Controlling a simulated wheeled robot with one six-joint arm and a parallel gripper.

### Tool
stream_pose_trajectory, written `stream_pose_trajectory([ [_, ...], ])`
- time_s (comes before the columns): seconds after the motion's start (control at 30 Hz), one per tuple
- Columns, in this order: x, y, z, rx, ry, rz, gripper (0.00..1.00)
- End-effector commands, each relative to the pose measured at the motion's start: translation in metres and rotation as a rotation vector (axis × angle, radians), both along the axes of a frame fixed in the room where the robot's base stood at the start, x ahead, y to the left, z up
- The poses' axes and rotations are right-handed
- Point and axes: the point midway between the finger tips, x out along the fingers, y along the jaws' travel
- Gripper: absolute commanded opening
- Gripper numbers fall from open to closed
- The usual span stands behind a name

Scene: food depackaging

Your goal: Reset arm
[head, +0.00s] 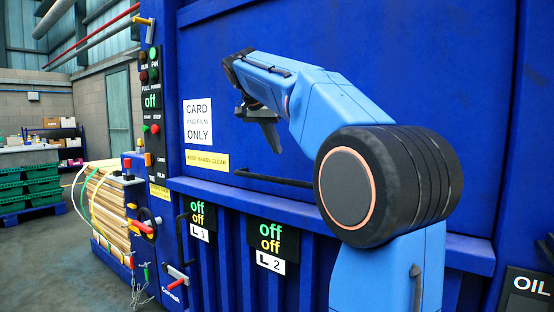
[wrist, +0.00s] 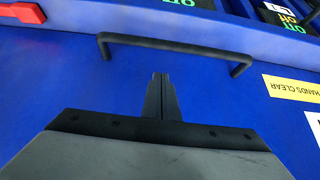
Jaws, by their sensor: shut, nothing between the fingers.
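My gripper (head: 275,146) is in front of the blue baler's upper panel in the head view, with its dark fingers pointing down. In the wrist view its fingertips (wrist: 160,76) are together, with nothing between them. The black bar handle (wrist: 175,45) on the blue panel lies just beyond the fingertips in the wrist view. In the head view this handle (head: 270,179) is below the gripper. I see a gap between fingers and handle in the head view; the depth between them is hard to tell.
The blue baler (head: 440,60) fills most of the head view. A control panel (head: 151,95) with buttons is on its left edge. A strapped bale (head: 103,200), green crates (head: 43,185) and shelving (head: 68,145) stand at left. Open floor (head: 40,255) shows there.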

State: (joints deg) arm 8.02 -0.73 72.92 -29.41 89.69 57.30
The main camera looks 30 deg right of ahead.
Motion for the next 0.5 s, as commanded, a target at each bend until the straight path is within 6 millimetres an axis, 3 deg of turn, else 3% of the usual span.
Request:
stream_pose_trajectory([
  [0.2,-0.006,0.019,0.03,-0.002,-0.002,0.002,0.0],
  [0.5,-0.01,0.028,0.045,-0.001,0.0,0.0,0.0],
])
